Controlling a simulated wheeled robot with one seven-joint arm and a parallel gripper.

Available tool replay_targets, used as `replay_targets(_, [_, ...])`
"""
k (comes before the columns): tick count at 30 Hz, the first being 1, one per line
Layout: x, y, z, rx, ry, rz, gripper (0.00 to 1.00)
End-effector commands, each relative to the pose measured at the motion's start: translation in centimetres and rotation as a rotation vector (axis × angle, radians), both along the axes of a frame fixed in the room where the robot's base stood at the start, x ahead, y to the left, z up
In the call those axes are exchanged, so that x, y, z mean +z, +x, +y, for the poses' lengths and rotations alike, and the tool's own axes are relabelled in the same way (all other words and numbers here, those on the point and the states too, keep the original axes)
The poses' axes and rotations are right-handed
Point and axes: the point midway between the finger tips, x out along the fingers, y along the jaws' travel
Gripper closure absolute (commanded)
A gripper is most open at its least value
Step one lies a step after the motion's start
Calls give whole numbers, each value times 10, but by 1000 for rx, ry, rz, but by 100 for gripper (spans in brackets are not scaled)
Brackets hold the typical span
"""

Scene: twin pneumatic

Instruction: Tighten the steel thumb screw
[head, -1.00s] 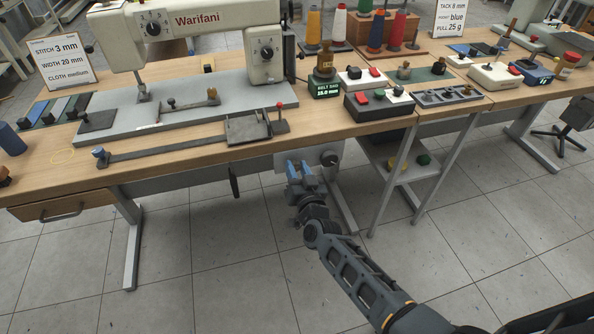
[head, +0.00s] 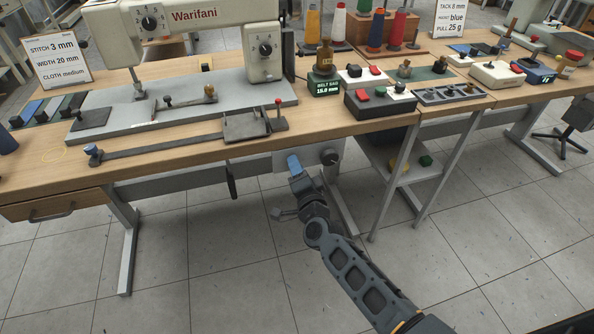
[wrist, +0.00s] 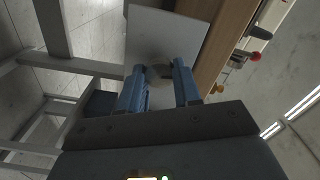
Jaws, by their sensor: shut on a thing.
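A pale plate (head: 312,157) hangs under the front edge of the table, below the sewing machine. It also shows in the wrist view (wrist: 165,30). My gripper (head: 292,160) is up against the left part of this plate. In the wrist view, its blue fingers (wrist: 160,80) stand on either side of a small grey round piece at the plate, and it is shut on this piece. It appears to be the steel thumb screw (wrist: 157,72), mostly hidden by the fingers; the head view does not show it.
A dark round knob (head: 329,157) sits on the same plate just right of my gripper. The table (head: 210,152) overhangs above. A table leg (head: 125,240) stands left, and a side stand (head: 390,190) with a low shelf stands right. The floor between is clear.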

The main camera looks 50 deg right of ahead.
Motion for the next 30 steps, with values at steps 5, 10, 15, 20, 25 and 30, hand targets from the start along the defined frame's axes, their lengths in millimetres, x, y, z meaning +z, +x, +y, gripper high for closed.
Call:
replay_targets(5, [-2,-1,0,-1,71,-45,98])
replay_targets(10, [-2,-1,0,-1,108,-71,98])
replay_targets(15, [-1,-1,0,-2,123,-82,98])
replay_targets(20, [-1,-1,-1,-2,126,-83,98])
replay_targets(25, [-2,-1,-1,-2,126,-82,98])
replay_targets(30, [-1,-1,0,-2,124,-82,54])
